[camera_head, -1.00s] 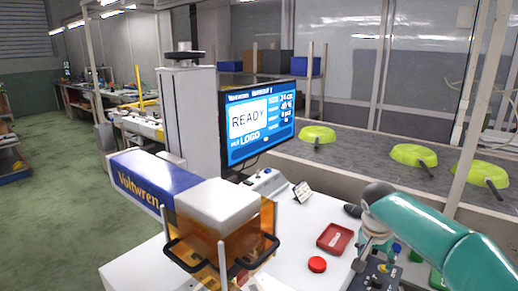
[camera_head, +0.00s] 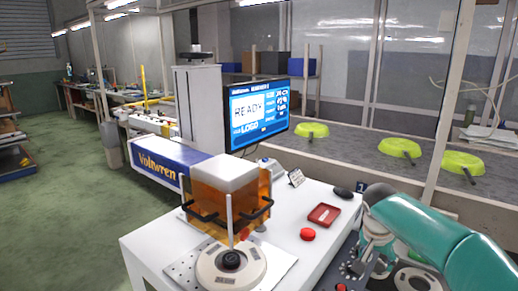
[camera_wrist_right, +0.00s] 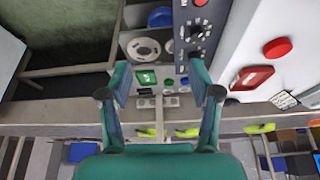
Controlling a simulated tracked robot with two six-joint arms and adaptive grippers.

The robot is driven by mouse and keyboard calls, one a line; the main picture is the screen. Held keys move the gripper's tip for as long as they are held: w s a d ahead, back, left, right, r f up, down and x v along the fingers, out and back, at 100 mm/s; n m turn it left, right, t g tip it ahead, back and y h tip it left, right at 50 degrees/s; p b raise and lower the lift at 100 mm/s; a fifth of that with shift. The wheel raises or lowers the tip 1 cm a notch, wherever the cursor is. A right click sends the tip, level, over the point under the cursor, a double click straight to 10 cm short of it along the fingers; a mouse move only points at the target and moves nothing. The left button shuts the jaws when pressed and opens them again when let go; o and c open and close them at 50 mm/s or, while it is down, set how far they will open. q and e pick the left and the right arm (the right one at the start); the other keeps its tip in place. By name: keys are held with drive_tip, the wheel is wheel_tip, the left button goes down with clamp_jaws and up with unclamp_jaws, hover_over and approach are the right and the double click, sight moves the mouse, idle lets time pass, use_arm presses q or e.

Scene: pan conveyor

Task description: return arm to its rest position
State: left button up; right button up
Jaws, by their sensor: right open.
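My right arm, teal, comes in from the lower right of the head view. My right gripper (camera_head: 372,250) is beyond the wrist, partly hidden by the arm, above a dark control panel (camera_head: 350,272). In the right wrist view, my right gripper (camera_wrist_right: 160,82) shows two teal fingers spread wide with nothing between them. The control panel (camera_wrist_right: 193,40) with knobs and buttons lies beyond the fingers. My left gripper is in neither view.
A machine with an orange guard (camera_head: 228,200) stands on a white table (camera_head: 285,235), with a round disc (camera_head: 231,268) in front. A red tray (camera_head: 324,215) and red button (camera_head: 307,234) lie nearby. Lime-green pans (camera_head: 399,147) sit on the conveyor (camera_head: 350,148) behind.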

drive_tip(key=s+a+f+n+g+y+b, duration=0.15)
drive_tip(key=s+f, duration=0.25)
drive_tip(key=f, duration=0.6)
drive_tip(key=s+a+f+g+b, duration=0.1)
drive_tip(key=s+f+g+b, duration=0.2)
drive_tip(key=f, duration=0.8)
drive_tip(key=s+a+f+g+y+b, duration=0.15)
drive_tip(key=s+f, duration=0.35)
drive_tip(key=f, duration=0.5)
drive_tip(key=s+a+f+n+y+b, duration=0.1)
drive_tip(key=s+a+f, duration=0.4)
drive_tip(key=s, duration=0.3)
drive_tip(key=s+a+f+n+y+b, duration=0.1)
drive_tip(key=s+a+f+y+b, duration=0.1)
drive_tip(key=s+a+f, duration=0.4)
drive_tip(key=s+a+f+n+y+b, duration=0.1)
drive_tip(key=s+a+f, duration=0.25)
drive_tip(key=s, duration=0.55)
wheel_tip(320, 180, up, 18)
drive_tip(key=w+d+n+t+p, duration=0.1)
drive_tip(key=w+t+p, duration=0.1)
drive_tip(key=p, duration=1.6)
drive_tip(key=shift+w+d+n+t, duration=0.35)
drive_tip(key=shift+w+d+t, duration=0.05)
drive_tip(key=shift+t, duration=0.2)
